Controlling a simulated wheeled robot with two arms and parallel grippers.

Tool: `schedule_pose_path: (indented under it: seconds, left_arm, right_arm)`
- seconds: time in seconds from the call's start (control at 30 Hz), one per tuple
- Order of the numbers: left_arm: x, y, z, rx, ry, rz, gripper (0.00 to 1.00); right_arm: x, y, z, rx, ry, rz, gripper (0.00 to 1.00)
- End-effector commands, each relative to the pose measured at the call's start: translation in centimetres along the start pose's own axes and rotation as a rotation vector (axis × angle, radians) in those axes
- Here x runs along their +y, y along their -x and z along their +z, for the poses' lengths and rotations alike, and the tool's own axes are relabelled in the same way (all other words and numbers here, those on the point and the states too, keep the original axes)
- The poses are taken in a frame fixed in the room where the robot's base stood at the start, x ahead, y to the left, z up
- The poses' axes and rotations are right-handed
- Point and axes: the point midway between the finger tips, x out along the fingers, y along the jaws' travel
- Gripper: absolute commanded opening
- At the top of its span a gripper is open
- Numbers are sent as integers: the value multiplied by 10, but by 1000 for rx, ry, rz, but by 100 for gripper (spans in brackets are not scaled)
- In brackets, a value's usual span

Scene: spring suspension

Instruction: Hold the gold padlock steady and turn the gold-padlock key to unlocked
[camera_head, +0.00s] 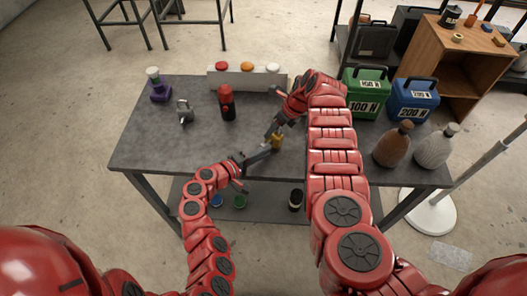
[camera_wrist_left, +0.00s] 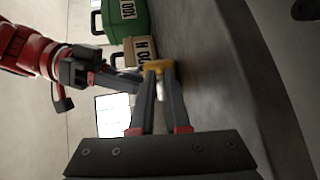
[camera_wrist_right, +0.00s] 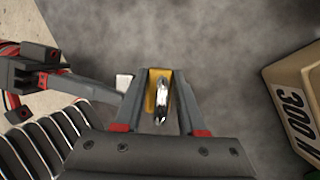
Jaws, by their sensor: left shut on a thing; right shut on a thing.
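The gold padlock (camera_head: 277,143) is near the middle front of the table. My right gripper (camera_head: 273,132) comes down from above and is shut on its body. In the right wrist view the gold body (camera_wrist_right: 152,90) is between the fingers, with its silver shackle (camera_wrist_right: 161,104) towards the camera. My left gripper (camera_head: 266,153) reaches in low from the left, its tips close against the padlock. In the left wrist view a small pale piece (camera_wrist_left: 160,90), seemingly the key, is between its fingers, in front of the gold padlock (camera_wrist_left: 157,65). The key's turn angle cannot be made out.
A silver padlock (camera_head: 185,115), a red and black cylinder (camera_head: 227,103) and a button panel (camera_head: 247,79) stand behind on the table. Green (camera_head: 366,96) and blue (camera_head: 413,103) weights and two bottles (camera_head: 392,147) are at right. The left middle tabletop is clear.

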Motion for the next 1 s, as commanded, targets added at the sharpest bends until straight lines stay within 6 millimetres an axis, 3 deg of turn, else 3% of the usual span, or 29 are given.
schedule_pose_path:
  seconds: [0.27, 0.3, 0.43, 0.77, 1.0]
  left_arm:
    - [0, 1, -2, 6, -2, -1, 0]
    - [0, 1, -2, 6, -2, -1, 21]
    - [0, 1, -2, 4, -1, 0, 44]
    - [0, 2, -1, 3, 0, 0, 45]
    - [-1, 36, -2, 8, 1, -1, 45]
  right_arm:
    - [-1, -1, -4, 7, -2, 0, 0]
    - [-1, -1, -4, 7, -2, 0, 0]
    - [-1, -1, -4, 7, -3, 0, 0]
    - [0, -2, -3, 7, -2, 1, 0]
    - [0, -2, -3, 6, -2, 1, 0]
